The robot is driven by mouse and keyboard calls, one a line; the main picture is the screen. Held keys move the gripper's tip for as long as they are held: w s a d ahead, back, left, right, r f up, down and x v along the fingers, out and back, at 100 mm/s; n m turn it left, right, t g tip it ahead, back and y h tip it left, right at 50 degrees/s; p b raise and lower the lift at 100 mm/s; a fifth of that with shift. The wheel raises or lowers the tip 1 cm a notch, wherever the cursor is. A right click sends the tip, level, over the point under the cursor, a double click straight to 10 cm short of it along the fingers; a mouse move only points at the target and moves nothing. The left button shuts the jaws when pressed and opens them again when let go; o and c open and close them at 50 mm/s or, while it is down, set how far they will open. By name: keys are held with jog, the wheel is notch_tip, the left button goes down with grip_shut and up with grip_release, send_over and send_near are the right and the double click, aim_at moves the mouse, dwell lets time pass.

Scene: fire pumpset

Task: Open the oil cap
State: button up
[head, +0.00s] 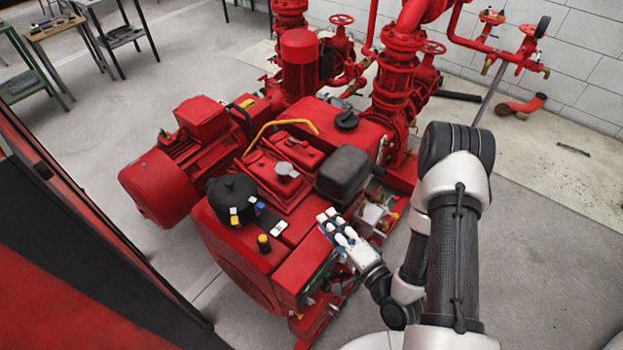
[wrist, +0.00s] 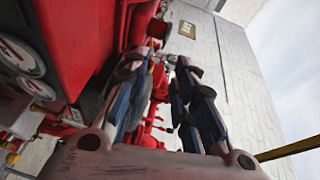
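The red engine (head: 270,205) of the pumpset stands mid-picture in the head view. Its top carries a round grey cap (head: 287,171), a small yellow-and-black cap (head: 263,242) near the front edge, and a black cap (head: 346,120) on the red tank behind. No label shows which one is the oil cap. My gripper (head: 333,222) is at the engine's right front side, below and right of the grey cap and apart from all three caps. In the wrist view my gripper (wrist: 163,78) has its two fingers spread with nothing between them.
A black box-shaped part (head: 343,172) and a yellow bar (head: 283,126) stand up from the engine top. A large black cap-like part (head: 232,193) sits at its left. Red pipes and valves (head: 400,70) rise behind. The floor at right is mostly clear.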

jog(key=shift+s+d+m+t, duration=0.35)
jog(key=shift+s+m+t, duration=0.25)
jog(key=shift+m, duration=0.3)
jog(key=x, duration=0.1)
jog(key=p+x, duration=0.1)
jog(key=x, duration=0.1)
jog(key=shift+w+a+r+p, duration=0.15)
jog(key=shift+w+r+p, duration=0.1)
jog(key=shift+p, duration=0.15)
jog(key=p+x, duration=0.2)
jog(key=p, duration=0.2)
jog(key=shift+w+a+p, duration=0.1)
jog(key=shift+w+p, duration=0.05)
jog(key=shift+p, duration=0.25)
jog(key=b, duration=0.2)
send_near(287, 171)
jog(key=w, duration=0.2)
jog(key=w+a, duration=0.1)
jog(key=w, duration=0.2)
jog(key=shift+w+a+f, duration=0.1)
jog(key=shift+a+f, duration=0.1)
jog(key=shift+f, duration=0.05)
grip_shut()
